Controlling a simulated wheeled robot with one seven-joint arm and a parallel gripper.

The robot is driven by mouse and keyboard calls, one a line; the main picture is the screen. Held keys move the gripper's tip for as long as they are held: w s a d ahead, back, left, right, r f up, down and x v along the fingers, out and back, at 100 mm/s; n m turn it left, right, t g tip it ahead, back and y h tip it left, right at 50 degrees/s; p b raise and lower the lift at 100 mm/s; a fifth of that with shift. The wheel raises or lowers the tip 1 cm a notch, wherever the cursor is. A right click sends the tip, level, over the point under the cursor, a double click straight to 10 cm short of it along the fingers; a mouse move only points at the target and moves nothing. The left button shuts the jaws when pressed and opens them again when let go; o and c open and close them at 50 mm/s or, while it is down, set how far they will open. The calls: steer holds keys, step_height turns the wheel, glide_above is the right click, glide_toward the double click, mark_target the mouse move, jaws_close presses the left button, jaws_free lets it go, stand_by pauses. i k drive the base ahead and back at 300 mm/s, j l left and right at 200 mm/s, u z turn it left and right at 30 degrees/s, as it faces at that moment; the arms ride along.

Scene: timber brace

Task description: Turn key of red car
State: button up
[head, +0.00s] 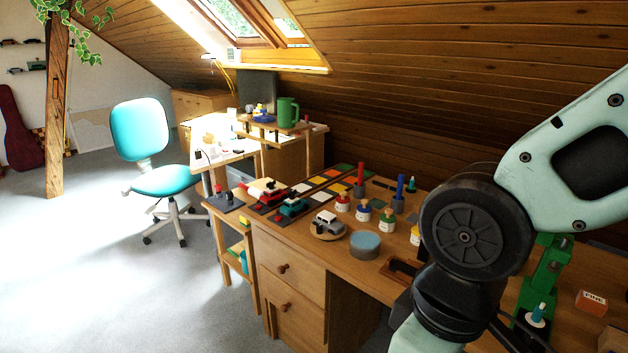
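A small red car (267,196) with a pale top stands near the left end of the wooden workbench (289,236), on a dark strip. It is far from the camera and small. I cannot make out a key on it. My arm crosses the right side of the head view, and its lower part runs out of the bottom edge. My gripper is not in view, so its state and its distance from the car do not show.
A teal car (292,207) stands right beside the red one. A white car (328,223) rests on a round wooden base. Several small bottles, a round blue-topped tin (365,244) and colored tiles share the bench. A teal chair (160,180) stands left; open carpet lies in front.

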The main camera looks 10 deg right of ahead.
mark_target(270, 184)
steer(key=i+j+z, duration=0.15)
steer(key=z, duration=0.3)
steer(key=i+j+z, duration=0.1)
steer(key=j+z, duration=0.55)
steer(key=z, duration=0.3)
steer(key=j+z, duration=0.2)
steer(key=j, duration=0.5)
steer(key=j+z, duration=0.2)
steer(key=j, duration=0.55)
steer(key=j+z, duration=0.15)
steer(key=j, duration=0.55)
steer(key=k+j+z, duration=0.2)
steer(key=j, duration=0.5)
steer(key=k+j, duration=0.1)
steer(key=j, duration=0.5)
steer(key=k+j, duration=0.1)
steer(key=j, duration=1.05)
steer(key=k, duration=0.05)
